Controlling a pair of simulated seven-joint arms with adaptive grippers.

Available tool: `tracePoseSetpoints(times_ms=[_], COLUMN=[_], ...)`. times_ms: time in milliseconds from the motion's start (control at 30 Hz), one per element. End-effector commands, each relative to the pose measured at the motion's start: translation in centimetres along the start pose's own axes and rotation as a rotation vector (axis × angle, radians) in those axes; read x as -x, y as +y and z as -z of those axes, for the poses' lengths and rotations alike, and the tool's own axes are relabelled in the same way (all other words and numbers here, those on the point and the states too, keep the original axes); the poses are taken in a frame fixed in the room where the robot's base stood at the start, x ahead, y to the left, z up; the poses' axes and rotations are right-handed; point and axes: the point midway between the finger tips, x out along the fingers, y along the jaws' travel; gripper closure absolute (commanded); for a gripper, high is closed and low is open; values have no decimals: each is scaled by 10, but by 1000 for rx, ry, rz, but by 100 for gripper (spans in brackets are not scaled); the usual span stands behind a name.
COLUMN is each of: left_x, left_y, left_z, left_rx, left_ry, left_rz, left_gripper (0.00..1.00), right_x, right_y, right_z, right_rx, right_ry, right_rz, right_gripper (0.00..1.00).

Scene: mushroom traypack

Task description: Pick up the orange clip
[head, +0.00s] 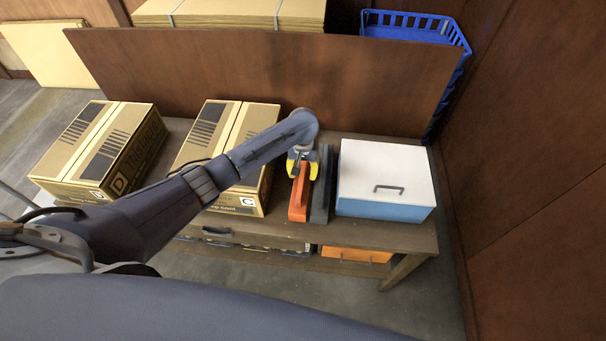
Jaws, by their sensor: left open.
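An orange clip (298,200) lies lengthwise on the wooden table, between a cardboard box and a dark grey block. My left gripper (301,172) has yellow fingers and reaches down over the far end of the clip. Its fingers are on or just above that end; I cannot tell whether they touch it. The gripper is open. My left arm comes in from the left and hides part of the nearer box. My right gripper is not in view.
Two cardboard boxes (240,192) (96,158) stand on the table to the left. A dark grey block (320,197) lies close right of the clip. A white and blue box (385,207) with a handle stands further right. A wooden panel (250,85) rises behind.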

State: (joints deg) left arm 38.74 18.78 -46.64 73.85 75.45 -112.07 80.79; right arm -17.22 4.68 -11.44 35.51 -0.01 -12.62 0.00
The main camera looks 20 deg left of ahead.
Motion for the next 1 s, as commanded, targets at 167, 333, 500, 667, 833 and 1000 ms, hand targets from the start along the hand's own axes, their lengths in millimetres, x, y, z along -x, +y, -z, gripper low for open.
tracePoseSetpoints(times_ms=[167, 333, 500, 667, 833, 1000], left_x=[0, 0, 0, 0, 0, 4], left_y=[0, 0, 0, 0, 0, 0], left_z=[0, 0, 0, 0, 0, 0], left_rx=[0, 0, 0, 1, 1, 1], left_ry=[0, 0, 0, 0, 0, 0], left_rz=[0, 0, 0, 0, 0, 0], left_gripper=[59, 78, 98, 100, 100, 100], right_x=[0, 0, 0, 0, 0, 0], right_y=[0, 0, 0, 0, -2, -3], right_z=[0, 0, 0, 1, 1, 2], right_rx=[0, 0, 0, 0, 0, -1], right_ry=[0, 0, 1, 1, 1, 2], right_rz=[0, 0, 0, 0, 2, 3], right_gripper=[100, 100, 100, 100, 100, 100])
